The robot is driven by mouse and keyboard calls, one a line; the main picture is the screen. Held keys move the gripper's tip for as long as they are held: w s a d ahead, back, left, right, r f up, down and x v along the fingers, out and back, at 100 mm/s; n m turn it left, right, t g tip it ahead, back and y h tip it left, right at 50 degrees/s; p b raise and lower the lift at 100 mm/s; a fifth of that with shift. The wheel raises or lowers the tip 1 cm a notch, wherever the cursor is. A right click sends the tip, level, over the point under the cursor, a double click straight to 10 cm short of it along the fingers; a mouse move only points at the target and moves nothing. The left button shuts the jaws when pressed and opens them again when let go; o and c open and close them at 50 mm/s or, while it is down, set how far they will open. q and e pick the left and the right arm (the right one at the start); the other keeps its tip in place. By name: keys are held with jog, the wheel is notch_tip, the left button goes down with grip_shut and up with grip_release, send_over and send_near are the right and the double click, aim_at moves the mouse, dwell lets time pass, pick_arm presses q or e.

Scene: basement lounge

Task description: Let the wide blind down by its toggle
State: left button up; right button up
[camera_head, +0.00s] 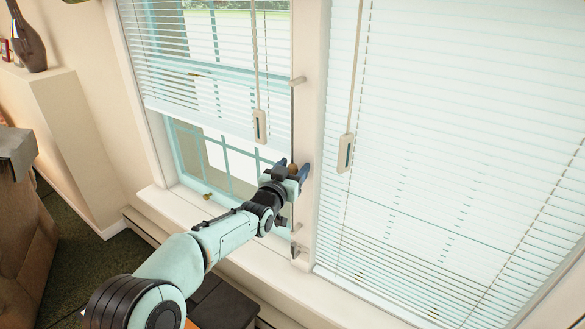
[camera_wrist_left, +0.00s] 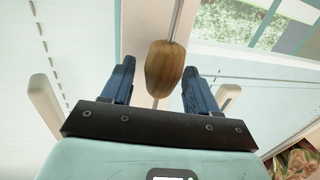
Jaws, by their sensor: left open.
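The right-hand blind (camera_head: 450,130), the wider of the two, hangs low over its window, down near the sill. The left-hand blind (camera_head: 200,75) is partly raised, with open window below it. A brown wooden toggle (camera_head: 293,168) hangs on a thin dark cord in front of the post between the windows. My left gripper (camera_head: 291,172) is open at the toggle. In the left wrist view the toggle (camera_wrist_left: 164,67) sits between the spread blue fingers (camera_wrist_left: 155,85), with a visible gap on each side. My right gripper is not in view.
Pale cord handles (camera_head: 260,126) and (camera_head: 346,152) hang in front of the blinds. The window sill (camera_head: 180,205) runs below. A brown vase (camera_head: 28,45) stands on a ledge at the left.

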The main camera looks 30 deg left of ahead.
pick_arm(q)
grip_shut()
notch_tip(320, 180, up, 18)
jog(key=p, duration=0.6)
jog(key=shift+r, duration=0.1)
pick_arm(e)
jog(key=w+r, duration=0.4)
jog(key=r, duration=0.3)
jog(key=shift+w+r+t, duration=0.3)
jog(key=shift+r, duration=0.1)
pick_arm(q)
grip_release()
jog(key=shift+r, duration=0.1)
